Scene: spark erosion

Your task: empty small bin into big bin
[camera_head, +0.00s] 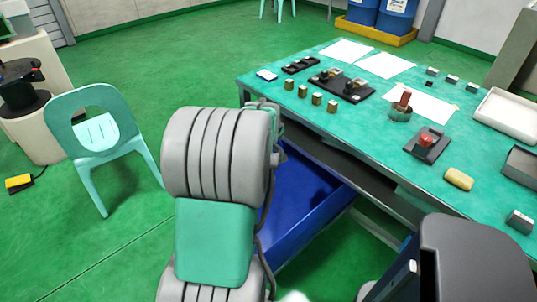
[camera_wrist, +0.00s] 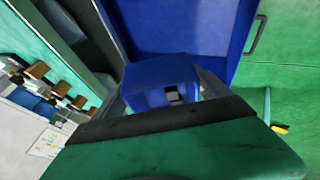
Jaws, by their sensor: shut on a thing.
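The small bin (camera_wrist: 155,73) is blue and tilted in the wrist view, with a small grey and dark block showing at its opening (camera_wrist: 173,96). My gripper (camera_wrist: 165,118) is shut on the small bin; its dark edge and green body fill the lower part of that view. The big bin (camera_wrist: 190,25) is blue and lies behind the small bin there. In the head view the big bin (camera_head: 292,215) stands on the floor beside the bench, partly hidden by my arm. My arm hides the gripper and the small bin in that view.
The green-topped bench (camera_head: 385,125) right of the big bin carries several small blocks, papers, a white tray (camera_head: 507,113) and a red-knobbed device (camera_head: 426,146). A pale green chair (camera_head: 95,125) stands at the left. The floor between is clear.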

